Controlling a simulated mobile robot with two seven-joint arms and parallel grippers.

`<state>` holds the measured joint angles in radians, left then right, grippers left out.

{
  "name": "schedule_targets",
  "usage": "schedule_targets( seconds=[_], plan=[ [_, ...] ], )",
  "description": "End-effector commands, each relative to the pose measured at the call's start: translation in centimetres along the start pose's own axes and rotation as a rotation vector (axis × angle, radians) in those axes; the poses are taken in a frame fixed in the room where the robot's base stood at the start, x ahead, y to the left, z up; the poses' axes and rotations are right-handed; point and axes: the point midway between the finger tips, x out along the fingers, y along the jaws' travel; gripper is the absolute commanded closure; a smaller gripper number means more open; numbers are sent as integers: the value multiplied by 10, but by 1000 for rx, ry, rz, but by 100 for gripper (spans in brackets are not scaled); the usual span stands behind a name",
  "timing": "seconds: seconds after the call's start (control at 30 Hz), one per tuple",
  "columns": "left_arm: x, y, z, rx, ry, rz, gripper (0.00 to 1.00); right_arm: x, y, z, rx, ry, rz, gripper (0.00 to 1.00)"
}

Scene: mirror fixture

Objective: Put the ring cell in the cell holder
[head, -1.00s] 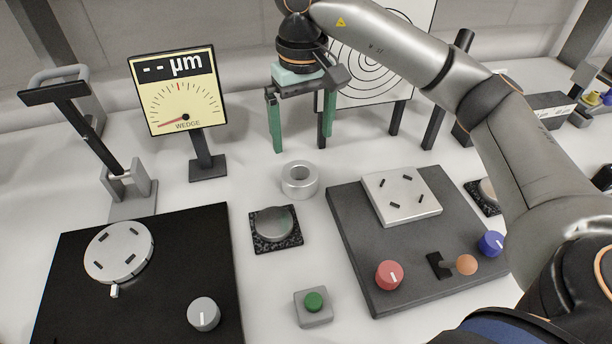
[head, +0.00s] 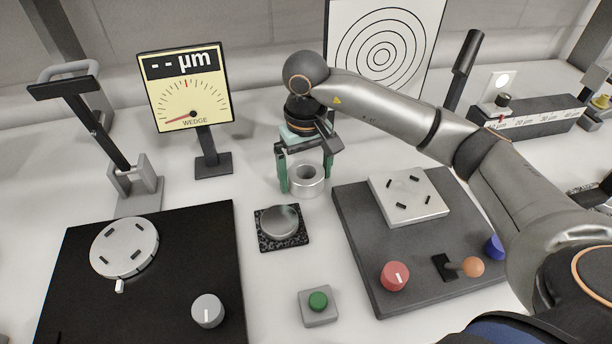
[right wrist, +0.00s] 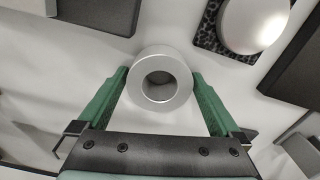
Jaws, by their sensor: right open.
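The ring cell looks to be the thick silver ring (head: 309,187) with an open bore, standing flat on the white table. In the right wrist view the ring (right wrist: 160,57) lies between the two green fingertips. My right gripper (head: 305,183) is open, pointing down, with one finger on each side of the ring; I cannot tell whether they touch it. It also shows in the right wrist view (right wrist: 160,76). Which part is the cell holder is not certain; a pale square plate (head: 423,208) with several dark pins sits on a grey base at right. My left gripper is not in view.
A mirror disc on a dark textured pad (head: 265,243) lies in front of the ring. A wedge gauge (head: 187,95) stands behind left. A black board (head: 75,290) carries a slotted round plate (head: 124,247). A green button (head: 318,301) is in front.

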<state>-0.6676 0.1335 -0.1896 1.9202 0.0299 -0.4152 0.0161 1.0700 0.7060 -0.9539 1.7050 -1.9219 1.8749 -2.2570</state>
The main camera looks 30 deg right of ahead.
Motion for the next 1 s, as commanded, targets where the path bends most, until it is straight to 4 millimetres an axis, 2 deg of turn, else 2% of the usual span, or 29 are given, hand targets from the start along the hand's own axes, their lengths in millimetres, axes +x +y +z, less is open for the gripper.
schedule_targets(
  seconds=[0.17,0.9,0.93,1.0],
  plan=[
    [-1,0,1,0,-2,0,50,0,0,0,0,0,0,1],
    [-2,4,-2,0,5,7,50,-1,0,0,0,0,0,84],
    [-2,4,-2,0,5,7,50,-1,0,0,0,2,-1,86],
    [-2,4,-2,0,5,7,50,-1,0,0,0,2,-1,96]
  ],
)
